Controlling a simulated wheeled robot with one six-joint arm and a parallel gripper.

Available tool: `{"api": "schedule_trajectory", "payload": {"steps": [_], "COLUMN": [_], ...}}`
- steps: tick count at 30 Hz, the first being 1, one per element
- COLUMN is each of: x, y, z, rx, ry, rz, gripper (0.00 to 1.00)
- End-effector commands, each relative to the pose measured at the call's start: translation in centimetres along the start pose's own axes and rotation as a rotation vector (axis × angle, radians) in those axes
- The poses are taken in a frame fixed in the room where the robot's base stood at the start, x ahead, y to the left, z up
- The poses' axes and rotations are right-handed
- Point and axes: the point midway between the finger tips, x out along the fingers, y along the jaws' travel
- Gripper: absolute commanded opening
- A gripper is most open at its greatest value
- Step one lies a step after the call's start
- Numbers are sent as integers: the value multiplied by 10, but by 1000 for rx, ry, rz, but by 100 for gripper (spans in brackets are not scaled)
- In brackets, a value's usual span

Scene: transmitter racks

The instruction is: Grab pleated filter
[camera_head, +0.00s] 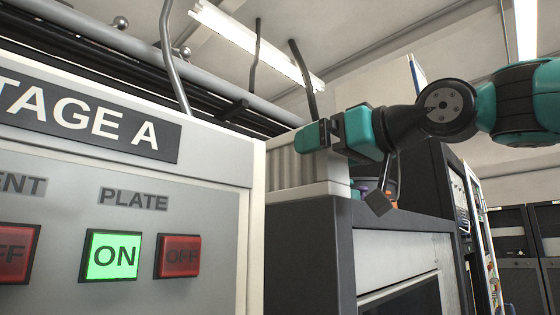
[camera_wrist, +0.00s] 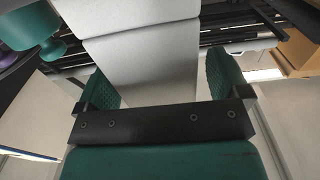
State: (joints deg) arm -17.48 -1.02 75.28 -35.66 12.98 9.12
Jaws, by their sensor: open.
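The pleated filter (camera_head: 287,168) looks like a pale box with vertical ridges on its side. It stands on top of a dark-framed cabinet, partly hidden by the Stage A panel on the left. My gripper (camera_head: 338,135) is above and at the right end of it in the head view. In the wrist view my gripper (camera_wrist: 162,85) is open, with one green finger on each side of a pale block (camera_wrist: 150,60) that appears to be the filter. Gaps seem to show beside the fingers; I cannot tell whether either touches.
The Stage A panel (camera_head: 215,200) with lit buttons stands close at left. The dark cabinet (camera_head: 310,240) is under the filter. Pipes (camera_head: 175,60) run behind and above. A purple and orange item (camera_head: 390,190) is partly hidden behind my gripper. A brown box (camera_wrist: 298,50) is at right.

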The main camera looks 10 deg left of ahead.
Motion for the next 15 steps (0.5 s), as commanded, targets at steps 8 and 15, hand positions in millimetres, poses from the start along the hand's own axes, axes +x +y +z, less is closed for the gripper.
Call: {"api": "schedule_trajectory", "payload": {"steps": [8,15], "x": [19,18], "y": [1,1], "z": [0,0], "rx": [-1,-1], "ry": [1,1], "rz": [1,2], "gripper": [94,68]}}
